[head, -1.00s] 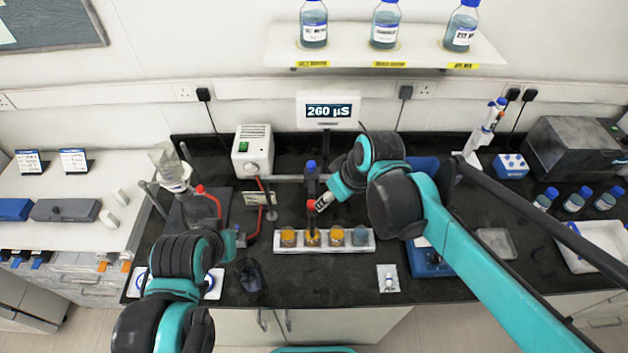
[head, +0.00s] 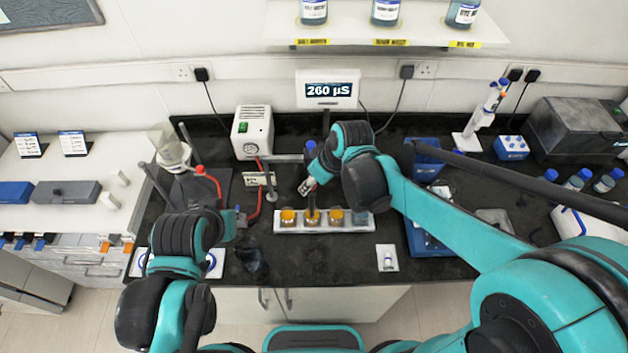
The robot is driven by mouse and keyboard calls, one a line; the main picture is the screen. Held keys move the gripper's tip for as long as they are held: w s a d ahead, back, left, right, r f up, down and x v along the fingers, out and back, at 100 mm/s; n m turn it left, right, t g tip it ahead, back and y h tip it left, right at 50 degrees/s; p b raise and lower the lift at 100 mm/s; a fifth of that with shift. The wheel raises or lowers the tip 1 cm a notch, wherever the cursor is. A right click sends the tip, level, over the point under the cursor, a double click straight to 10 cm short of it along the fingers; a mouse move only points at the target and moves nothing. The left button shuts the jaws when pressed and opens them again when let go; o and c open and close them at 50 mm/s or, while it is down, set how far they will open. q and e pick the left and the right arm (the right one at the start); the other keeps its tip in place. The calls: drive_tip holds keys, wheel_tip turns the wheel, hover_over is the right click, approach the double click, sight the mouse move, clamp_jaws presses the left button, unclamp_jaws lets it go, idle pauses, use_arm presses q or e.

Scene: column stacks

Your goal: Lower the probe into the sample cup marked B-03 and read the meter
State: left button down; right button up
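The meter (head: 328,90) on the back wall reads 260 µS. A white rack (head: 322,228) holds three amber cups and one blue-grey cup (head: 360,217); their markings are too small to read. A dark upright probe (head: 312,212) stands at the second cup from the left (head: 312,220), its lower end apparently inside. My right gripper (head: 305,187) is just behind and above the rack, beside the probe's line; its fingers are too small to judge, and contact is unclear. My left gripper (head: 241,220) is left of the rack, its fingers unclear.
A stand with a horizontal rod (head: 282,158) is behind the rack. A white powered box (head: 252,132) and red tubing are behind left. A small white packet (head: 387,258) lies in front right. A blue tray (head: 428,238) is right of it.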

clamp_jaws()
wheel_tip(320, 180, up, 6)
drive_tip(key=p, duration=0.4)
drive_tip(key=shift+r, duration=0.2)
drive_tip(key=shift+w, duration=0.1)
unclamp_jaws()
drive_tip(key=v, duration=1.2)
